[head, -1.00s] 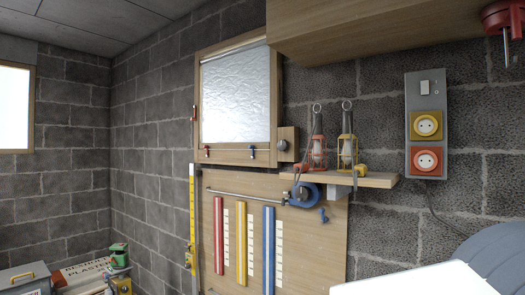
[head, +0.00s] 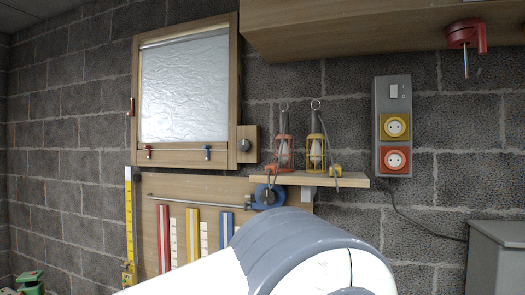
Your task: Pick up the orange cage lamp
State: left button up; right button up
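The orange cage lamp (head: 284,153) stands upright on a small wooden shelf (head: 345,179) on the block wall. It has a wire cage, a dark handle and a ring on top, and a cable hangs from it. A similar yellow cage lamp (head: 316,152) stands just to its right, a small gap away. A large white and grey link of my own arm fills the bottom middle, below the shelf. Neither of my grippers is in view.
A framed window panel (head: 185,90) is left of the lamps, with a wooden block (head: 248,145) at its edge. A wooden cabinet (head: 380,25) overhangs above. A socket panel (head: 393,125) is to the right. A blue clamp (head: 268,196) sits under the shelf.

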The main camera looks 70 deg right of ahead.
aim_at(285, 156)
jog(key=z, duration=0.15)
jog(key=i, duration=0.6)
jog(key=z, duration=1)
jog(key=i, duration=0.55)
jog(key=z, duration=0.65)
